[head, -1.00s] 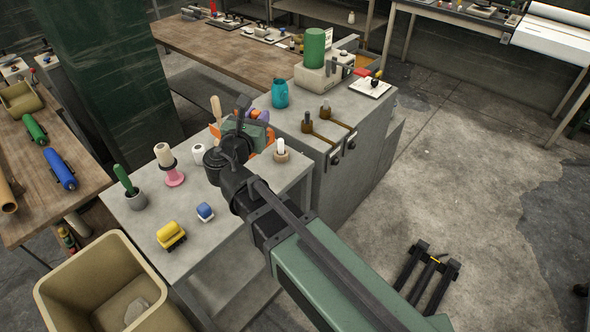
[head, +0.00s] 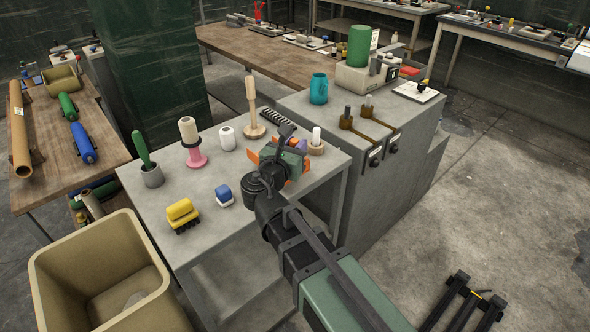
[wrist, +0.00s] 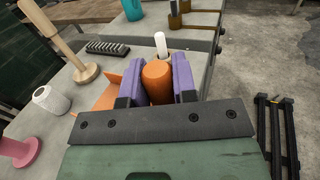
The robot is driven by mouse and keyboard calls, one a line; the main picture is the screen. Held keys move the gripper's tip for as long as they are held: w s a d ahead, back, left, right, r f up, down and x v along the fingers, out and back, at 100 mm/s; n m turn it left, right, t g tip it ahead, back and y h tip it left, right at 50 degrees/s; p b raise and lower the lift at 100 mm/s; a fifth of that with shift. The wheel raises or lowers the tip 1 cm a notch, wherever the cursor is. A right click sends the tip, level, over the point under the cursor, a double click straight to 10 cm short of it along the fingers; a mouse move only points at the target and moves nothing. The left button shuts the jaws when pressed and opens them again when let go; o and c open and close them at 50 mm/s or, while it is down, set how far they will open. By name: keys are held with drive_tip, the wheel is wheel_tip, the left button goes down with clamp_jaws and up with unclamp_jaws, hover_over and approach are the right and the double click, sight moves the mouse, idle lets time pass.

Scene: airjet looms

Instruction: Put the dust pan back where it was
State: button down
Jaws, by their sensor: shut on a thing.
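The orange dust pan shows in the head view as parts (head: 254,157) around my gripper, mostly hidden by it. In the wrist view its round orange handle (wrist: 157,82) sits between the two purple finger pads, and a flat orange part (wrist: 112,88) shows to the left. My gripper (head: 291,154) is shut on the handle; the wrist view shows it too (wrist: 158,80). It is over the right part of the grey table (head: 205,175). I cannot tell whether the pan touches the table.
A wooden stand (head: 253,115), a dark brush strip (head: 279,120) and a white peg on a round base (head: 316,138) are close to the gripper. A grey cabinet (head: 395,165) adjoins at right.

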wheel_tip(320, 180, down, 4)
drive_tip(key=b, duration=0.3)
drive_tip(key=shift+f+b, duration=0.2)
drive_tip(key=shift+b, duration=0.2)
drive_tip(key=shift+r, duration=0.25)
drive_tip(key=shift+f, duration=0.15)
drive_tip(key=c, duration=0.9)
unclamp_jaws()
